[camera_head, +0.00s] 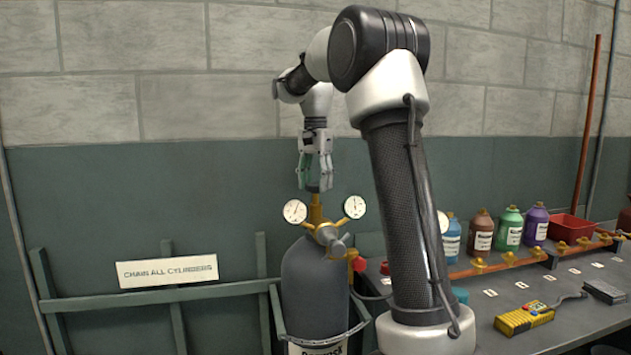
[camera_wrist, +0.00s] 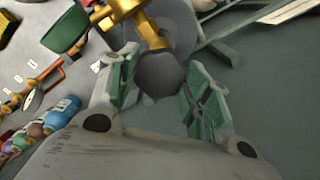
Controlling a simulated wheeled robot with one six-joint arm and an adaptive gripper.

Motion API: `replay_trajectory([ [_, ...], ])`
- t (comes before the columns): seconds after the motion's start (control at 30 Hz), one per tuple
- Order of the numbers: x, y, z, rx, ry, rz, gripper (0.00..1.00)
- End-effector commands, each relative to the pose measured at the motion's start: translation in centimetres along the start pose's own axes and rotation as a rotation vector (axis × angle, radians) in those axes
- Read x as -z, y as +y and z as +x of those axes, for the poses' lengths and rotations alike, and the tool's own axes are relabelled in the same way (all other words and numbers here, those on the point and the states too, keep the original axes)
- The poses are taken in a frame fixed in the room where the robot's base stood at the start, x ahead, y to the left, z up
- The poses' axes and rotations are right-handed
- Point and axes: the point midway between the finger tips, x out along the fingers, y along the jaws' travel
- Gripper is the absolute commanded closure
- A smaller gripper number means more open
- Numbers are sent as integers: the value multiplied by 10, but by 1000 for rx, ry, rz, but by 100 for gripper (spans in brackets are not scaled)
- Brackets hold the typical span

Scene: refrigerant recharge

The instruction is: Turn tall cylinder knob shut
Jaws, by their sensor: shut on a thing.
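The tall grey cylinder (camera_head: 314,285) stands upright against the wall, with a brass valve and regulator (camera_head: 328,234) on top. My gripper (camera_head: 316,183) points straight down over the brass valve stem (camera_head: 316,210), and its fingers hide the top knob in the head view. In the wrist view the dark, faceted cylinder knob (camera_wrist: 160,74) sits between the green-padded fingers of my gripper (camera_wrist: 160,82), which is shut on it. The knob's turned position cannot be told.
Two round gauges (camera_head: 295,211) (camera_head: 355,207) flank the valve close below my fingers. A red knob (camera_head: 360,264) sticks out at the right. A green rail (camera_head: 160,303) runs left. The bench (camera_head: 575,300) at right holds several bottles and a yellow device (camera_head: 524,318).

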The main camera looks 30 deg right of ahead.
Motion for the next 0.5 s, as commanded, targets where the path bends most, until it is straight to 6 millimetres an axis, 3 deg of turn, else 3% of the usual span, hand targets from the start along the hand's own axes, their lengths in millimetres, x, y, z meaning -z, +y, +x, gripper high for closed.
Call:
replay_trajectory([
  [0.5,1,0,-2,4,4,173,75],
])
